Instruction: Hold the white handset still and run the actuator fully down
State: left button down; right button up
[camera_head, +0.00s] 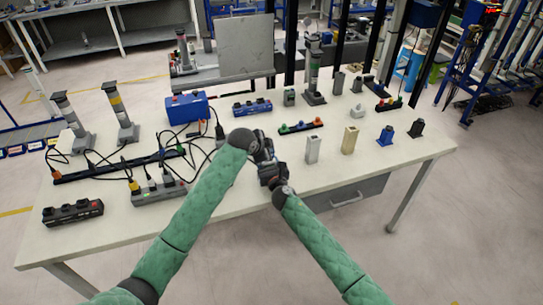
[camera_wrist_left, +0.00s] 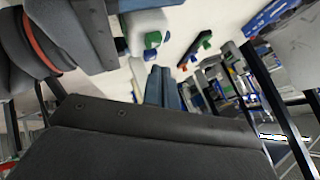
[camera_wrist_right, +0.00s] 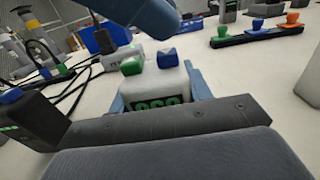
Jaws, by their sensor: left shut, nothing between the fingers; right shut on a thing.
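The white handset (camera_wrist_right: 160,82) has a green button, a blue button and a dark display with green digits. It sits between the blue fingers of my right gripper (camera_wrist_right: 155,95), which is shut on it. My left gripper (camera_wrist_left: 163,78) is shut and empty, its fingertips close to the handset's buttons; I cannot tell whether they touch. The handset also shows in the left wrist view (camera_wrist_left: 148,22). In the head view my left gripper (camera_head: 264,148) and right gripper (camera_head: 271,170) hide it. Column-like actuators stand at the left (camera_head: 118,108) and back (camera_head: 314,72); which one is wired to the handset is unclear.
The white table (camera_head: 235,205) carries a blue box (camera_head: 187,107), power strips (camera_head: 72,212) and black cables on the left. A silver block (camera_head: 313,150), a beige block (camera_head: 350,140) and a blue part (camera_head: 385,135) stand right of my grippers. The front right corner is clear.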

pick_arm(q)
jog(key=shift+r, duration=0.3)
jog(key=shift+r, duration=0.1)
notch_tip(320, 180, up, 5)
jog(key=shift+f, duration=0.1)
dwell(0.6)
dwell(0.5)
pick_arm(e)
jog(key=o, duration=1.1)
jog(key=shift+s, duration=0.15)
